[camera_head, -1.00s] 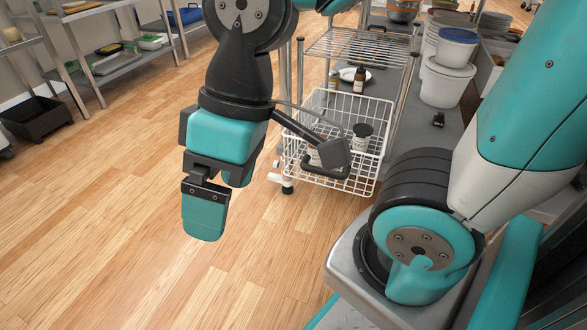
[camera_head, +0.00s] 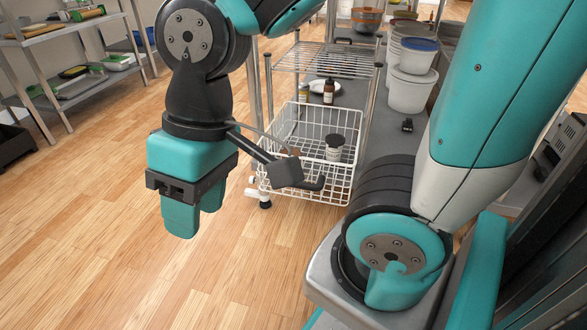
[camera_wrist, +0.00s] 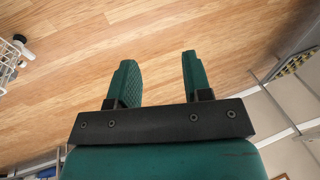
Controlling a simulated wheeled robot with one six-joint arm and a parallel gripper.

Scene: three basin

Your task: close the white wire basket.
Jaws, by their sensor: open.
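The white wire basket (camera_head: 338,185) sticks out from the front of a wire shelf cart in the head view, so it stands pulled out. It holds a jar with a dark lid (camera_head: 335,146); my wrist parts hide some of its left front. A corner of the basket also shows at the left edge of the wrist view (camera_wrist: 8,62). My gripper (camera_head: 194,222) hangs in front and to the left of the basket, pointing down and apart from it. In the wrist view its two green fingers (camera_wrist: 156,72) are spread with only floor between them.
The cart's upper wire shelf (camera_head: 322,60) is above and behind the basket. White tubs (camera_head: 412,75) stand on the grey surface to the right. A metal shelf (camera_head: 85,85) is at the left. Open wooden floor (camera_head: 110,240) lies at left and front.

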